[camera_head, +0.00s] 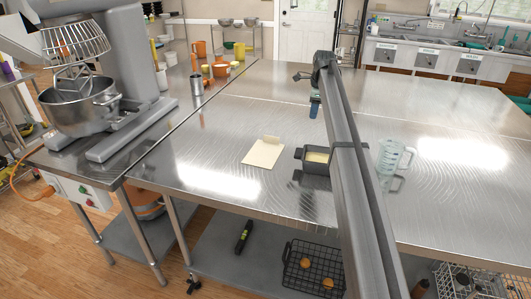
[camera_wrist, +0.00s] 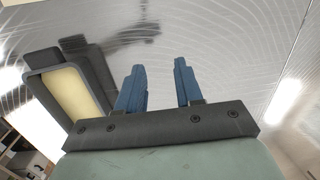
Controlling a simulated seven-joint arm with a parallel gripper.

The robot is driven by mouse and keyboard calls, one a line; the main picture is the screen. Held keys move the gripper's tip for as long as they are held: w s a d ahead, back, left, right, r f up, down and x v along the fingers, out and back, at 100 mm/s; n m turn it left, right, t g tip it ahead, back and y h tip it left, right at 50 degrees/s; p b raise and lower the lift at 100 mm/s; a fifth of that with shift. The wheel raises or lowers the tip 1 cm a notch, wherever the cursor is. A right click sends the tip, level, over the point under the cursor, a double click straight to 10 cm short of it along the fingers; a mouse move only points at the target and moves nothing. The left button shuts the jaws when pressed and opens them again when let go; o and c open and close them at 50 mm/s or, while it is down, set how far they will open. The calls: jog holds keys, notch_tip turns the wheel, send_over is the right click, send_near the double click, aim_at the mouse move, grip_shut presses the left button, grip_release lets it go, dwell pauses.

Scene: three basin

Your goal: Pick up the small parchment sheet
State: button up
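A pale cream parchment sheet (camera_head: 263,153) lies flat on the steel table, left of a small dark pan, with a small tab-like piece at its far edge. My gripper (camera_head: 315,107) is above the table, beyond the sheet and to its right in the head view. In the wrist view its two blue fingers (camera_wrist: 159,85) stand apart with nothing between them, so it is open and empty. The sheet is not recognisable in the wrist view.
The dark pan (camera_head: 314,169) with pale yellow contents is partly hidden by my arm; a dark-rimmed container (camera_wrist: 98,83) like it shows at left in the wrist view. A clear measuring jug (camera_head: 392,158) stands right of my arm. A mixer (camera_head: 128,55) stands at left. Bare table surrounds the sheet.

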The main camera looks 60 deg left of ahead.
notch_tip(320, 180, up, 3)
jog(key=m+h, duration=0.1)
jog(key=h, duration=0.1)
send_over(271, 137)
jog(key=shift+m, duration=0.3)
notch_tip(271, 137, down, 14)
jog(key=shift+w+r, duration=0.1)
jog(key=shift+c, duration=0.4)
grip_shut()
